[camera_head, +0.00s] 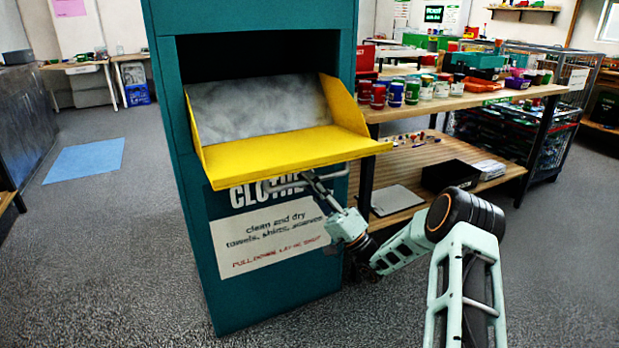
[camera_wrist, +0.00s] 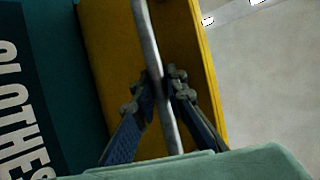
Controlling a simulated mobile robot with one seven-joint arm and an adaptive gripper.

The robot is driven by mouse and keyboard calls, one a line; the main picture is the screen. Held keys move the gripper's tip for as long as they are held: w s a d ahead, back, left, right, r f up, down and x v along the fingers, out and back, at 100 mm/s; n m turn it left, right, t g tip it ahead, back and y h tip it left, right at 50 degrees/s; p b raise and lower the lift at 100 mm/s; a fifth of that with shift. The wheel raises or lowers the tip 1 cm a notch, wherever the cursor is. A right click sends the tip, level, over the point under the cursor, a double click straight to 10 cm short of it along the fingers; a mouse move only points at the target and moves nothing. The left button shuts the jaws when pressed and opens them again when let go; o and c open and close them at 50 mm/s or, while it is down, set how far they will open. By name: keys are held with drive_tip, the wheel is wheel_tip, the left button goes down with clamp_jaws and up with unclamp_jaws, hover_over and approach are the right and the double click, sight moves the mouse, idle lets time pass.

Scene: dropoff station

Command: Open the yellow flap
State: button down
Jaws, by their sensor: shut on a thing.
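The yellow flap (camera_head: 285,151) is hinged down on the teal clothes bin (camera_head: 255,20), tilted outward with its front lip toward me. Its grey inner panel (camera_head: 255,103) and yellow side walls face up in the opening. A metal bar handle (camera_wrist: 148,35) runs along the flap's underside, shown in the wrist view beside the yellow surface (camera_wrist: 108,70). My gripper (camera_head: 308,178) is under the flap's front lip. In the wrist view my gripper (camera_wrist: 160,82) has its two fingers on either side of the bar, shut on it. The lip partly hides the handle in the head view.
A wooden table (camera_head: 480,98) with several cans stands close on the right, with a lower shelf (camera_head: 425,165) holding a black box (camera_head: 450,176). A blue mat (camera_head: 85,160) lies on the floor at left. The grey floor in front of the bin is mostly clear.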

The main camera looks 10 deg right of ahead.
idle(0.3)
drive_tip(key=c, duration=1.9)
unclamp_jaws()
drive_tip(key=shift+r, duration=0.1)
drive_tip(key=shift+c, duration=0.2)
drive_tip(key=v, duration=1.2)
drive_tip(key=shift+f, duration=0.2)
